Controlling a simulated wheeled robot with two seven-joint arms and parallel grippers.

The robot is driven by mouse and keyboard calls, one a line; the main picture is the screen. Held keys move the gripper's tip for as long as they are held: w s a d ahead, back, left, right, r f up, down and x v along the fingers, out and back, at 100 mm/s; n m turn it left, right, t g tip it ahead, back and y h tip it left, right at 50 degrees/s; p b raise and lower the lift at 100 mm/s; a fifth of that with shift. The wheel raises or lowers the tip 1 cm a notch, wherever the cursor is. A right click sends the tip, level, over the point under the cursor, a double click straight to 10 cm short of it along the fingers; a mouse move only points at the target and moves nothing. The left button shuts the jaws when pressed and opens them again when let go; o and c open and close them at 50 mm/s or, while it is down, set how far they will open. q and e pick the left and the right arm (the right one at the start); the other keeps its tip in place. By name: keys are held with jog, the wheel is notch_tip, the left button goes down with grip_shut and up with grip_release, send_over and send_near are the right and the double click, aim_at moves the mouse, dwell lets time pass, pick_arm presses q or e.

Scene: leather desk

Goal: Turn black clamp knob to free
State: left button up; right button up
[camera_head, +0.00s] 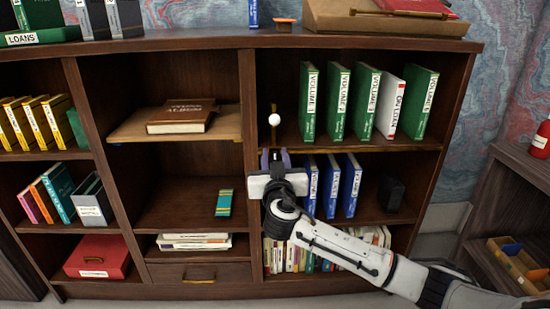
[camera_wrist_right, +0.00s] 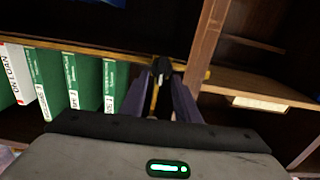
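The black clamp knob (camera_wrist_right: 162,68) shows in the right wrist view, by a brass rod and a brass rail at the shelf edge. My right gripper (camera_wrist_right: 161,78) has its two dark purple fingers apart, with the knob between their tips. I cannot tell whether both fingers touch it. In the head view my right gripper (camera_head: 275,156) is at the bookcase divider, just below the brass rod (camera_head: 274,134) with its white ball top. There the gripper hides the knob. My left gripper is not in view.
Green volumes (camera_head: 338,102) and a white book (camera_head: 390,104) stand on the shelf right of the rod, blue books (camera_head: 331,184) below. A raised board (camera_head: 140,124) with a brown book (camera_head: 181,116) is left of the divider (camera_head: 248,100). A teal item (camera_head: 224,203) lies below.

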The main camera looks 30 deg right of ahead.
jog(key=c, duration=0.7)
